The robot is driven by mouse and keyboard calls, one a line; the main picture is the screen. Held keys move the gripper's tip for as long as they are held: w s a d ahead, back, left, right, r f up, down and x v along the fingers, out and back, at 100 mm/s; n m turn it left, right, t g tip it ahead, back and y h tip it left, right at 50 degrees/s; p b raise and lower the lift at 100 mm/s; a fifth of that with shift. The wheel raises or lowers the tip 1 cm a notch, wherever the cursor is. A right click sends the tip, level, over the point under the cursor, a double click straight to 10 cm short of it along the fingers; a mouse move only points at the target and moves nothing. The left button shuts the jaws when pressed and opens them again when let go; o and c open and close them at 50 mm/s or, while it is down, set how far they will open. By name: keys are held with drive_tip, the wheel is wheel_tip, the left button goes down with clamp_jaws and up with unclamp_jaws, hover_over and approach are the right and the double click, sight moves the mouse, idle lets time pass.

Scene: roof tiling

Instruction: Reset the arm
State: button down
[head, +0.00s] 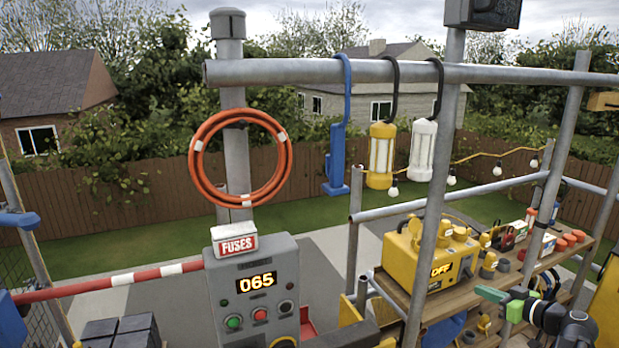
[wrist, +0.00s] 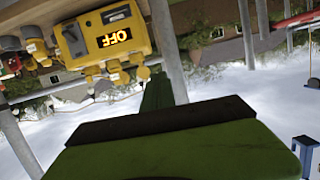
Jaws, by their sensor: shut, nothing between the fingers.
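My arm reaches in at the lower right of the head view, and my gripper (head: 484,291) is its green tip, pointing left. It is in front of the wooden shelf and just below the yellow box. In the wrist view my gripper (wrist: 158,92) shows as green and dark finger parts filling the lower middle. The fingers are together, with nothing visible between them.
A yellow box (head: 428,258) reading OFF stands on the shelf (head: 500,268); the wrist view shows this box (wrist: 108,40) upper left. A steel post (head: 433,190) rises nearby. A grey fuse panel (head: 255,300) reads 065. Work lamps (head: 381,155) hang from the rail.

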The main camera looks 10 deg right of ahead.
drive_tip(key=w+a+f+g+y, duration=0.1)
drive_tip(key=w+a+f+g, duration=0.2)
drive_tip(key=a, duration=0.5)
drive_tip(key=a+f+g, duration=0.2)
drive_tip(key=a+f, duration=0.2)
drive_tip(key=a, duration=0.5)
drive_tip(key=w+a+f+g+y, duration=0.1)
drive_tip(key=w+a+f+g, duration=0.2)
drive_tip(key=a, duration=0.5)
drive_tip(key=s+a+f+m+g+h, duration=0.1)
drive_tip(key=s+a+f+g+h, duration=0.2)
drive_tip(key=a, duration=0.6)
drive_tip(key=s+a+f+m+g+h, duration=0.1)
drive_tip(key=s+a+f+g+h, duration=0.2)
drive_tip(key=a, duration=0.6)
drive_tip(key=s+f, duration=0.1)
drive_tip(key=s, duration=0.1)
drive_tip(key=shift+s+f+m, duration=0.2)
drive_tip(key=shift+s+m, duration=0.2)
